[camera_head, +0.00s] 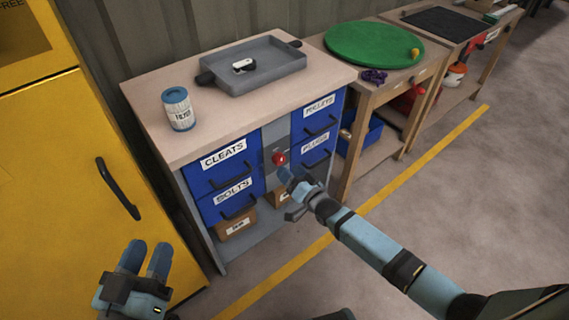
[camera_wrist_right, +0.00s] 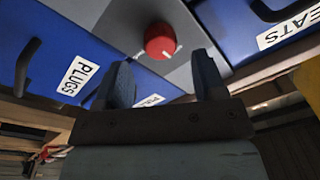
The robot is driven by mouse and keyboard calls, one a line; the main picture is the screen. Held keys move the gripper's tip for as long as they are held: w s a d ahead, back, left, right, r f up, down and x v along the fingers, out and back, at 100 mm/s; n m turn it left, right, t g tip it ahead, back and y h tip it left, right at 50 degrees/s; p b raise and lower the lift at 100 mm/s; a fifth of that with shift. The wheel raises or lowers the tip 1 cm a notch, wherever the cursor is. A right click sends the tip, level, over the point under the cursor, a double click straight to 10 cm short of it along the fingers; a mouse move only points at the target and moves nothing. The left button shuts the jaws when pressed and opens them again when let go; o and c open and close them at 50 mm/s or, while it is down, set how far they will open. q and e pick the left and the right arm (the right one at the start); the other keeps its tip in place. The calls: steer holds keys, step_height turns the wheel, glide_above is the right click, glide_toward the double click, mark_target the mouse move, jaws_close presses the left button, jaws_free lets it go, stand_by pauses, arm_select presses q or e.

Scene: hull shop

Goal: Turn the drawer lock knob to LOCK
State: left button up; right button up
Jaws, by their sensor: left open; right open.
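The red lock knob (camera_head: 279,158) sits on the grey panel (camera_head: 277,138) between the blue drawers of the bench. In the right wrist view the knob (camera_wrist_right: 160,40) is round, with a white mark at its lower right. My right gripper (camera_head: 290,178) is just in front of and below the knob. In the right wrist view its fingers (camera_wrist_right: 165,80) are apart, with the knob beyond their tips and nothing between them. My left gripper (camera_head: 146,258) is open and empty at the lower left, away from the bench. Any LOCK lettering is too small to read.
Blue drawers labelled CLEATS (camera_head: 222,168) and BOLTS (camera_head: 235,198) are left of the panel; more are right. A grey tray (camera_head: 270,75) and a filter can (camera_head: 178,108) stand on top. A yellow cabinet (camera_head: 70,170) is at left. The floor in front is clear.

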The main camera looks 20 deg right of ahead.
arm_select(q)
steer(key=f, duration=0.1)
steer(key=a+f+g+y+p, duration=0.1)
steer(key=f, duration=0.1)
steer(key=a+f+g+y+p, duration=0.1)
steer(key=f, duration=0.1)
steer(key=shift+s+f, duration=0.15)
steer(key=shift+s, duration=0.2)
arm_select(e)
steer(key=v, duration=1)
